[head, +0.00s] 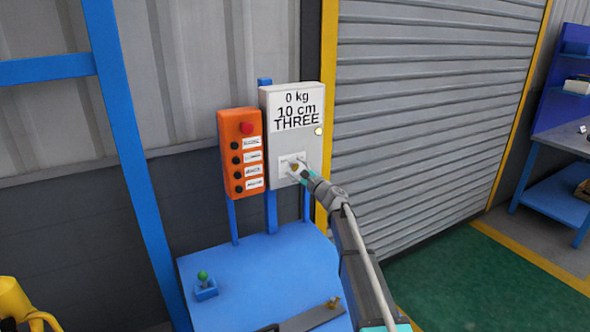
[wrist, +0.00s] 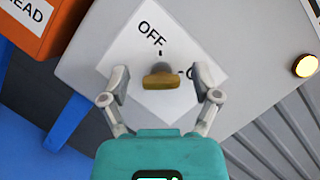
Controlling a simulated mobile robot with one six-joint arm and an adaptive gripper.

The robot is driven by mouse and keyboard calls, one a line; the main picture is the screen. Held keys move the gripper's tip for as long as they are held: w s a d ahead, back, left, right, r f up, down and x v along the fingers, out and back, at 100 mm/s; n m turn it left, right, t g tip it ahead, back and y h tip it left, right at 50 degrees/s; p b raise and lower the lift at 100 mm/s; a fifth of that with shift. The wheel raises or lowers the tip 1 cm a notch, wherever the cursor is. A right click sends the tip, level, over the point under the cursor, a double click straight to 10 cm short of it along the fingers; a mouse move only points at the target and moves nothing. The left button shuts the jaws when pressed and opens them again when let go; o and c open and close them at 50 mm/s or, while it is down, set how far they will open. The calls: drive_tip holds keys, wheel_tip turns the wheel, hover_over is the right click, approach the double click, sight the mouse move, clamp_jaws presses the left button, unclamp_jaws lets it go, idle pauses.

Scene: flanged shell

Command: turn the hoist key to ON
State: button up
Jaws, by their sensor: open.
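The hoist key (wrist: 162,80) is a brass-coloured bow in a grey lock on a white label plate (wrist: 125,62). The word OFF shows on the plate; another mark to the right of the key is partly hidden by the key and finger. The plate is on the light grey box (head: 283,135), which reads "0 kg", "10 cm" and "THREE". My gripper (wrist: 162,87) is open, with one finger on each side of the key and gaps visible between. In the head view my gripper (head: 297,172) is at the plate, and the key there is small.
An orange button box (head: 240,150) with a red button stands left of the grey box. A yellow lamp (head: 319,131) is on the grey box's right edge. A blue table (head: 250,265) below holds a small green-knobbed joystick (head: 204,284). A roller shutter (head: 430,110) is at right.

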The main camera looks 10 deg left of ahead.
drive_tip(key=shift+n, duration=0.3)
